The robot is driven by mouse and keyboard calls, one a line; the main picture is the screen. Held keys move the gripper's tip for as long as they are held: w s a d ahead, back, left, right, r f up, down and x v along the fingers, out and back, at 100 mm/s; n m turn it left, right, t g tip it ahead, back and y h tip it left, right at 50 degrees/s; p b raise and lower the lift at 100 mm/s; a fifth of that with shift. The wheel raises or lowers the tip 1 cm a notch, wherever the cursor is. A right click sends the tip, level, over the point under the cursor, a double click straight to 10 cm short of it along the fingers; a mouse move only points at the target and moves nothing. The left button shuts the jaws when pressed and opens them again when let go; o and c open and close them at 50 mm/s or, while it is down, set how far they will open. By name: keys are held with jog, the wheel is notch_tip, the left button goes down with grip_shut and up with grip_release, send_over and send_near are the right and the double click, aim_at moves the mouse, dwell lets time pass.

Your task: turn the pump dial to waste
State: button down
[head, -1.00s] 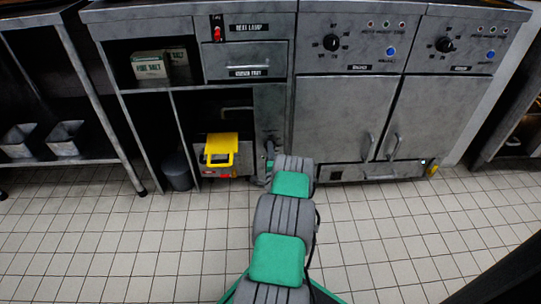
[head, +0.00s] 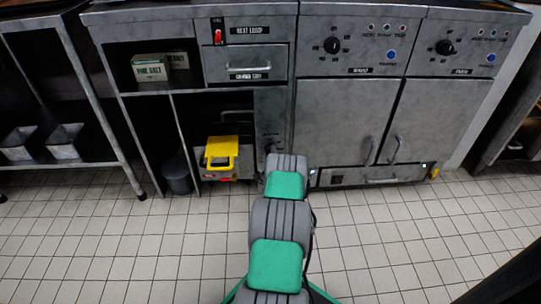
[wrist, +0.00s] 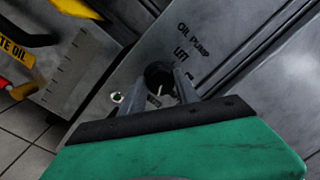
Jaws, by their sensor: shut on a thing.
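The pump dial (wrist: 156,71) is a dark round knob on a grey metal panel in the wrist view. My gripper (wrist: 160,82) is shut on the dial, one finger on each side. In the head view my own arm hides most of the gripper and the dial, in front of the narrow panel (head: 271,112).
A yellow-topped waste oil container (head: 221,150) stands in the open bay left of the panel; it also shows in the wrist view (wrist: 18,52). A grey bin (head: 177,177) stands further left. Cabinet doors (head: 335,120) are at right. The tiled floor is clear.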

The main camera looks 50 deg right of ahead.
jog(key=shift+w+d+r, duration=0.1)
jog(key=shift+d+r, duration=0.05)
jog(key=shift+r, duration=0.2)
jog(key=c, duration=0.9)
grip_release()
jog(key=shift+f, duration=0.2)
jog(key=p+v, duration=0.1)
jog(key=v, duration=0.6)
jog(key=shift+s+a+p, duration=0.3)
jog(key=shift+a+p, duration=0.05)
jog(key=shift+p, duration=0.05)
